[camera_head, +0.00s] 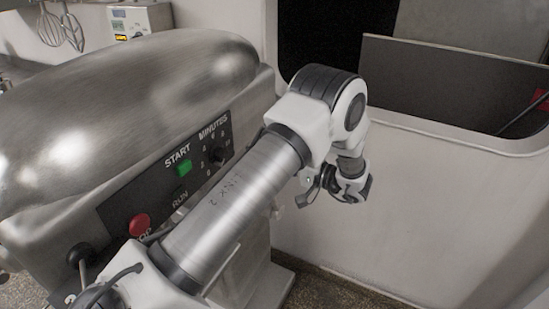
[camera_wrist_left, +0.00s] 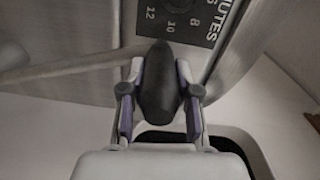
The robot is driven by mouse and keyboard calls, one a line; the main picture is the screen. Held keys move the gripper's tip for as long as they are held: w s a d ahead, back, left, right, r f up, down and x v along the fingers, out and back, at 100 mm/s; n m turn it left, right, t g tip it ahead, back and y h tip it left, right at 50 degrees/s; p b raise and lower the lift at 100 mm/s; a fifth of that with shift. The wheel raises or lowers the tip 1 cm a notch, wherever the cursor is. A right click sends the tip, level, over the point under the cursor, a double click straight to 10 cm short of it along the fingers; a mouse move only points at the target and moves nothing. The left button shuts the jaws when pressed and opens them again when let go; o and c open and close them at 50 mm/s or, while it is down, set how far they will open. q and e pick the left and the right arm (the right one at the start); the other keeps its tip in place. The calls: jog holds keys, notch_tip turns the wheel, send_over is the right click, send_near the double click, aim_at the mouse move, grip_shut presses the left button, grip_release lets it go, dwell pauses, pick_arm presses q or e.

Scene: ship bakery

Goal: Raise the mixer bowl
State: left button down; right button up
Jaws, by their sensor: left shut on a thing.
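The mixer (camera_head: 120,110) is a large metal machine filling the left of the head view. My left arm crosses in front of it, and its wrist is right of the control panel. In the left wrist view, my left gripper (camera_wrist_left: 161,100) is shut on a dark egg-shaped lever knob (camera_wrist_left: 160,80), one finger on each side. A metal rod (camera_wrist_left: 85,63) runs left from the knob. The minutes dial face (camera_wrist_left: 180,20) is just beyond it. The mixer bowl is not visible. My right gripper is not in view.
The panel has a green start button (camera_head: 184,167), a red stop button (camera_head: 139,225) and a minutes knob (camera_head: 220,155). Another black-knobbed lever (camera_head: 80,254) is at lower left. A pale wall (camera_head: 400,230) stands right of the mixer. Whisks (camera_head: 62,28) hang at the back left.

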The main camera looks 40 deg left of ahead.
pick_arm(q)
jog(key=shift+r, duration=0.1)
jog(key=c, duration=1)
grip_release()
jog(key=shift+w, duration=0.1)
jog(key=shift+o, duration=0.9)
jog(key=v, duration=1.2)
